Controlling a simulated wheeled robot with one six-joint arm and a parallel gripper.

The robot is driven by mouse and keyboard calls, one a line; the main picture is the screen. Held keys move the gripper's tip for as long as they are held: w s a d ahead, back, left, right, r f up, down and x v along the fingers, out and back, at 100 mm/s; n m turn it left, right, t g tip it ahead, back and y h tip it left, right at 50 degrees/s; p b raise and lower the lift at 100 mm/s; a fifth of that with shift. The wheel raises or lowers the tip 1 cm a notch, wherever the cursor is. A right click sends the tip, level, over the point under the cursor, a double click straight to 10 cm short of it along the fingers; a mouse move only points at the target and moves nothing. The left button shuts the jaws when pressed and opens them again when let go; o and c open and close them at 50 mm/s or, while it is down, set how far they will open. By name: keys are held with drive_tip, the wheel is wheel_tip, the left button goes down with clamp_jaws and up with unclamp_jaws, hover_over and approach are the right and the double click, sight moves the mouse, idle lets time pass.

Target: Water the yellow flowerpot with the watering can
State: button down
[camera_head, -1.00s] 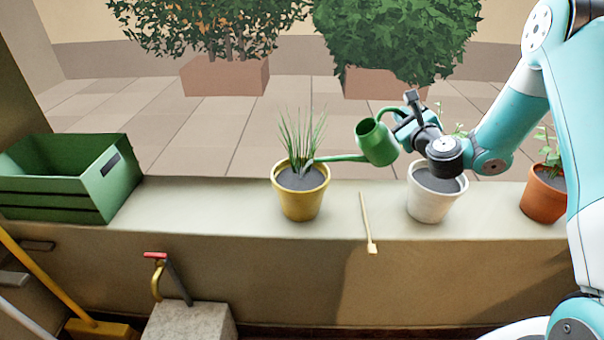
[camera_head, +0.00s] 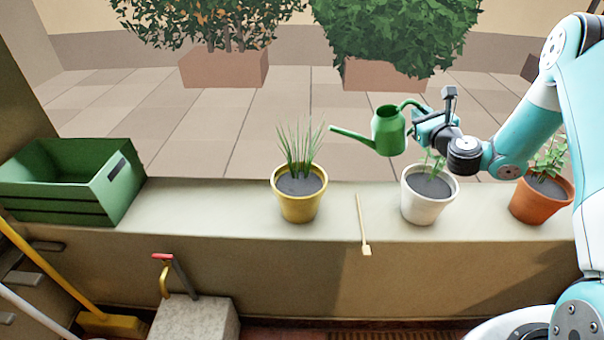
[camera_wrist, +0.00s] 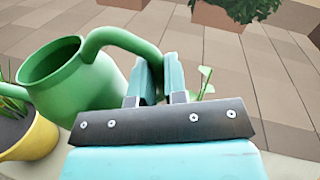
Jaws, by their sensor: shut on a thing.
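The green watering can (camera_head: 389,131) is held in the air above the ledge, with its spout pointing left and slightly up. My gripper (camera_head: 425,118) is shut on its handle, at the can's right side. The can body and handle also show in the wrist view (camera_wrist: 75,82), with my gripper's fingers (camera_wrist: 160,80) at the handle. The yellow flowerpot (camera_head: 300,207) holds dark soil and grassy leaves, and stands upright on the ledge to the left of the can. The spout tip is above and right of this pot, apart from it. No water is visible.
A white pot (camera_head: 427,208) and an orange pot (camera_head: 540,207) stand to the right on the ledge (camera_head: 210,205). A thin wooden stick (camera_head: 361,222) lies between the yellow and white pots. A green crate (camera_head: 65,205) stands at the left end. Bare ledge lies between crate and yellow pot.

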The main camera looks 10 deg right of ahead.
drive_tip(key=shift+w+d+r+m+p, duration=0.1)
drive_tip(key=shift+d+r+m+p, duration=1.25)
drive_tip(key=shift+p, duration=1.25)
